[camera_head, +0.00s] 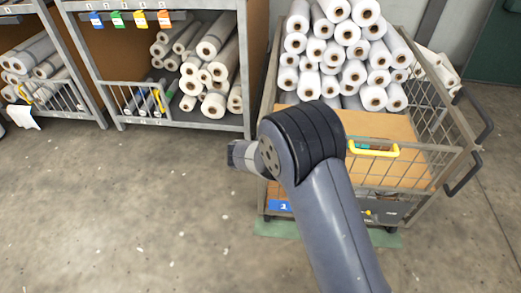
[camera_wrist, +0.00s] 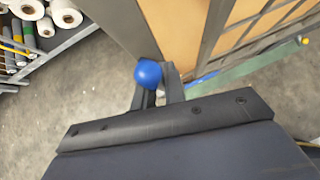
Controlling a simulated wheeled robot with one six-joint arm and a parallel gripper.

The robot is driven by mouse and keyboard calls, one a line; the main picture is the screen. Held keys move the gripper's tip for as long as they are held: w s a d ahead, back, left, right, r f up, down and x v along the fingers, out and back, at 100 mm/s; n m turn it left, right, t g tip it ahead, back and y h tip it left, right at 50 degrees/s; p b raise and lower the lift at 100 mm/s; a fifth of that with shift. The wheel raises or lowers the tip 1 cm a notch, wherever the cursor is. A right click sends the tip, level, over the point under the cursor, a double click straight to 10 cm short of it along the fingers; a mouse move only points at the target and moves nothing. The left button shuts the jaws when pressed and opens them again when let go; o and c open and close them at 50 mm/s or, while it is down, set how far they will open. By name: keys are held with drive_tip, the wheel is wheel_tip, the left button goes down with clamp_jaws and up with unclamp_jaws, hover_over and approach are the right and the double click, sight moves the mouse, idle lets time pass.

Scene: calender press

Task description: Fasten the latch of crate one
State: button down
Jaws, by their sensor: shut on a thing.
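Crate one is a metal wire cart (camera_head: 408,128) at the right of the head view, loaded with white rolls and bearing a blue label "1" (camera_head: 281,207) low on its front. In the wrist view, a blue ball-shaped knob (camera_wrist: 148,72), which looks like the latch handle, sits at the fingertips. My gripper (camera_wrist: 159,86) is shut on this knob, beside the crate's grey post. In the head view my arm hides the fingers and the knob. Whether the latch is fastened cannot be told.
A yellow handle (camera_head: 373,150) is on the cart's front. Shelves with rolls (camera_head: 207,75) stand at the back left, with coloured tags above. The grey concrete floor (camera_head: 110,205) at the left is clear. A green strip (camera_head: 277,228) lies under the cart.

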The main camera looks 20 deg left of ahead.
drive_tip(key=shift+f, duration=0.1)
drive_tip(key=c, duration=1.5)
unclamp_jaws()
drive_tip(key=p+v, duration=0.1)
drive_tip(key=v, duration=1)
drive_tip(key=shift+p, duration=0.3)
drive_tip(key=b+x, duration=0.2)
drive_tip(key=x, duration=0.9)
drive_tip(key=shift+d, duration=0.1)
